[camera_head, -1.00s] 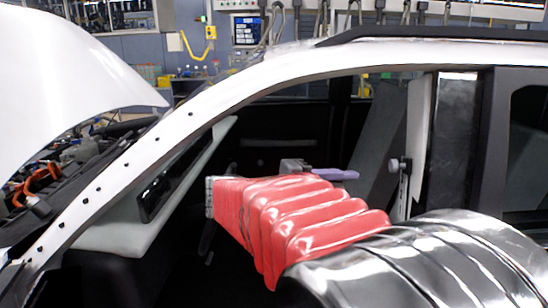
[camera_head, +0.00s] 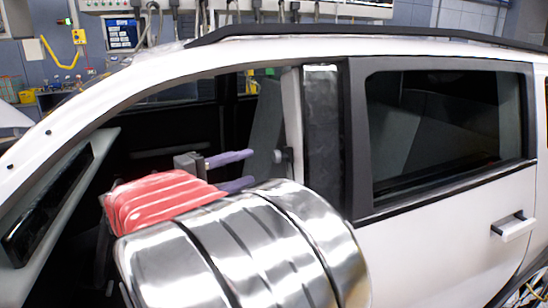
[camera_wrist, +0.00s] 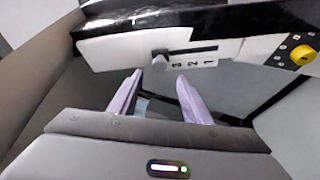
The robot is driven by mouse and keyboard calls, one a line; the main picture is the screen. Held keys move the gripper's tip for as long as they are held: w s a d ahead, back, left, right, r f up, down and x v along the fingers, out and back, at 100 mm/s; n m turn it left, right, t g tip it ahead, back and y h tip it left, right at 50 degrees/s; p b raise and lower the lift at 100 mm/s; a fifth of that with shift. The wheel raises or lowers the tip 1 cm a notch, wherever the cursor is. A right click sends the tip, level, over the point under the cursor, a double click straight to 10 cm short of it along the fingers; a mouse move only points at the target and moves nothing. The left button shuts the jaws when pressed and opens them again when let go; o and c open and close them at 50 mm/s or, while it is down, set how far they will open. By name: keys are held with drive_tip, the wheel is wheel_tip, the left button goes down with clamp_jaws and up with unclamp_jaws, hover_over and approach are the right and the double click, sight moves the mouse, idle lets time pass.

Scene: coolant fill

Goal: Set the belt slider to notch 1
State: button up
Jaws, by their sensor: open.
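The belt slider is a grey knob on a pale strip. In the head view the knob (camera_head: 281,155) sits on the inner side of the door pillar. In the wrist view the knob (camera_wrist: 160,63) sits at the left end of a dark horizontal slot, on the far side of the marks 3, 2, 1 (camera_wrist: 193,62), nearest the 3. My gripper (camera_wrist: 159,76) has two lilac fingers, open and empty. Their tips are just below the knob in the picture, one to each side; contact cannot be told. In the head view my gripper (camera_head: 252,167) is left of the knob.
A yellow dial (camera_wrist: 302,54) with dots is at the right of the wrist view. The closed rear door (camera_head: 450,220) is at right.

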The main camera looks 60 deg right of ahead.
sight(274, 158)
drive_tip(key=x, duration=1.1)
drive_tip(key=shift+c, duration=0.5)
clamp_jaws()
